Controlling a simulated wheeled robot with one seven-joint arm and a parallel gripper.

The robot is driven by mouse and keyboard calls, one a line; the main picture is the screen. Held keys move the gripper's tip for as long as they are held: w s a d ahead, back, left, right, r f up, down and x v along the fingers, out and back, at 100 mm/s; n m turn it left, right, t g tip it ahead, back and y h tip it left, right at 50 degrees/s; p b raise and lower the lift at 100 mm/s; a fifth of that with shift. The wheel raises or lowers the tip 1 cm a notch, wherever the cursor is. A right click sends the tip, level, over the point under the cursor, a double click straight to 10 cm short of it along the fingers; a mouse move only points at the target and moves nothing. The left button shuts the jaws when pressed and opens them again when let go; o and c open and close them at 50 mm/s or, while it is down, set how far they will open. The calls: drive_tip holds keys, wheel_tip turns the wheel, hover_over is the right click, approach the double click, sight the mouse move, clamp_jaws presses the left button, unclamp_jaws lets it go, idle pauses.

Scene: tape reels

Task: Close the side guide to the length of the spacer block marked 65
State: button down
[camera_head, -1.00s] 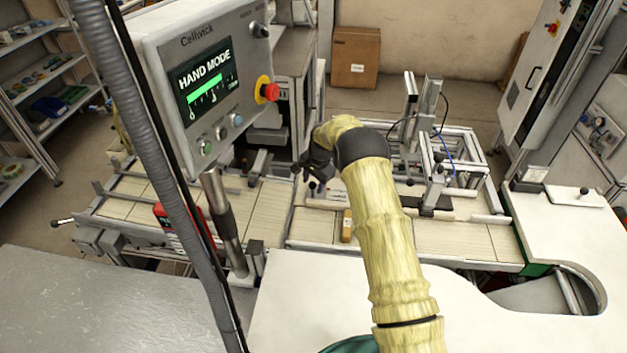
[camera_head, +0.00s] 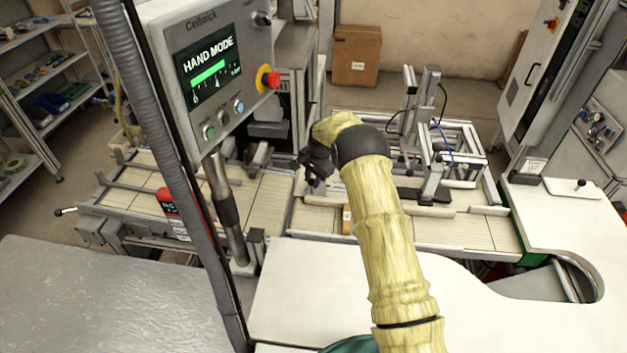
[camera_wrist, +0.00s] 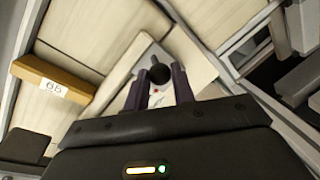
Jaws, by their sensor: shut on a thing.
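My gripper (camera_wrist: 163,88) is shut on a black ball knob (camera_wrist: 160,73), with one dark finger on each side of it. The knob stands over a pale plate above the belt. The side guide (camera_head: 425,209) is a long pale bar lying along the belt, partly hidden behind my arm in the head view. The spacer block (camera_wrist: 52,86) is an orange-brown bar with a white label that looks like 65, though the last digit is unclear. In the head view the block (camera_head: 347,219) lies across the belt, its far end close to the guide; whether they touch I cannot tell.
A control panel (camera_head: 208,70) showing HAND MODE, with a red stop button (camera_head: 269,79), stands at left on a post. A metal frame (camera_head: 437,150) rises behind the belt. A white worktop (camera_head: 300,290) lies in front. A carton (camera_head: 357,55) stands at the back.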

drive_tip(key=c, duration=1.2)
unclamp_jaws()
drive_tip(key=shift+r, duration=0.1)
drive_tip(key=r+b, duration=0.1)
drive_tip(key=r, duration=0.4)
drive_tip(key=s+d+r+b, duration=0.1)
drive_tip(key=r, duration=0.5)
drive_tip(key=s+d+r+b, duration=0.1)
drive_tip(key=r+b, duration=0.1)
drive_tip(key=r, duration=0.4)
drive_tip(key=shift+s+d, duration=0.2)
drive_tip(key=s+d+f+n, duration=0.1)
drive_tip(key=s+d+n, duration=0.1)
drive_tip(key=s, duration=0.9)
drive_tip(key=s+d+f+n+h, duration=0.1)
drive_tip(key=s+d+n, duration=0.2)
drive_tip(key=s, duration=0.9)
drive_tip(key=s+d+f+n+t, duration=0.1)
drive_tip(key=s+d+n, duration=0.2)
drive_tip(key=s, duration=0.9)
drive_tip(key=shift+s+f+n+h, duration=0.15)
drive_tip(key=shift+f+n+h, duration=0.2)
drive_tip(key=shift+n, duration=0.15)
